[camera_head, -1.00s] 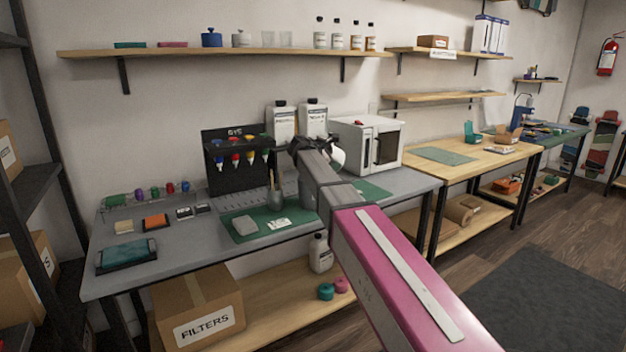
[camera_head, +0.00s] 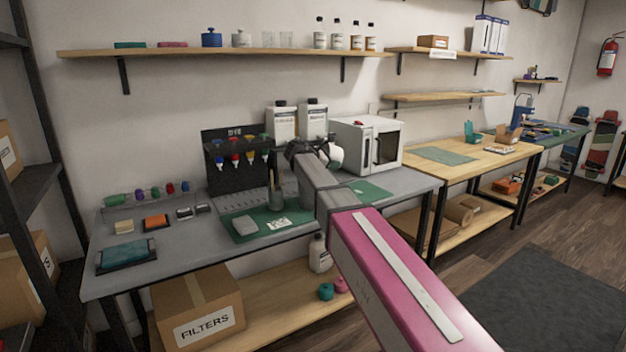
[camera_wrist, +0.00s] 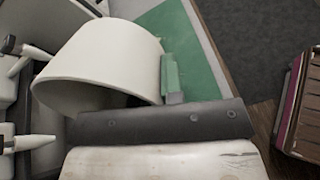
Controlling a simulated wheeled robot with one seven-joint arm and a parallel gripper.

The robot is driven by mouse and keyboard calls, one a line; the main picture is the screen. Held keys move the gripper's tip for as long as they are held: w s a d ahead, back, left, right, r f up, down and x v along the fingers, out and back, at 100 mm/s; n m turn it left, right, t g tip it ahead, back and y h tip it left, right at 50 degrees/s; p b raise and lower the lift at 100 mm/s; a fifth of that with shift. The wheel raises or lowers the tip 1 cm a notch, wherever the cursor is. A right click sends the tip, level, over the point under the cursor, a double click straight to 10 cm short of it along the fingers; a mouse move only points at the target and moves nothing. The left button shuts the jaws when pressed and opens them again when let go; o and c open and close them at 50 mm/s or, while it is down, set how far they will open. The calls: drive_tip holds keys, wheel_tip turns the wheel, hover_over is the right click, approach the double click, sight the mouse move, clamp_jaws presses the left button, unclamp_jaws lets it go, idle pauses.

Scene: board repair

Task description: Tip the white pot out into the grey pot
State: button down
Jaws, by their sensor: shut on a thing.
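The white pot (camera_head: 336,156) is in my gripper (camera_head: 304,147), above the grey bench. In the head view my gripper and arm hide part of it. In the wrist view the white pot (camera_wrist: 105,62) looks large and tilted, its open rim toward the lower left; its inside is mostly hidden. My gripper is shut on it. A grey pot-like shape (camera_head: 305,197) stands on the bench below, largely behind my arm. Its opening is not clear to see. A darker grey cup (camera_head: 275,199) with upright tools stands left of it.
A white oven-like box (camera_head: 358,146) stands right behind the gripper. White bottles (camera_head: 282,121) and a dark rack (camera_head: 232,160) with coloured bottles stand at the back. A green mat (camera_head: 250,222) with a grey block lies in front.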

drive_tip(key=shift+s+a+f+t+h, duration=0.25)
drive_tip(key=shift+a+h, duration=0.15)
drive_tip(key=shift+a, duration=0.1)
drive_tip(key=shift+s+a+f+t+h, duration=0.15)
drive_tip(key=shift+a+t+h, duration=0.1)
drive_tip(key=shift+a+h, duration=0.2)
idle(0.6)
drive_tip(key=shift+a+r+h, duration=0.1)
drive_tip(key=shift+a+h, duration=0.05)
drive_tip(key=shift+h, duration=0.1)
drive_tip(key=shift+s+a+r+t+h, duration=0.1)
drive_tip(key=shift+a+r+t+h, duration=0.1)
drive_tip(key=shift+t+h, duration=0.3)
drive_tip(key=shift+r+n+h, duration=0.3)
drive_tip(key=shift+r, duration=0.1)
drive_tip(key=shift+r, duration=0.15)
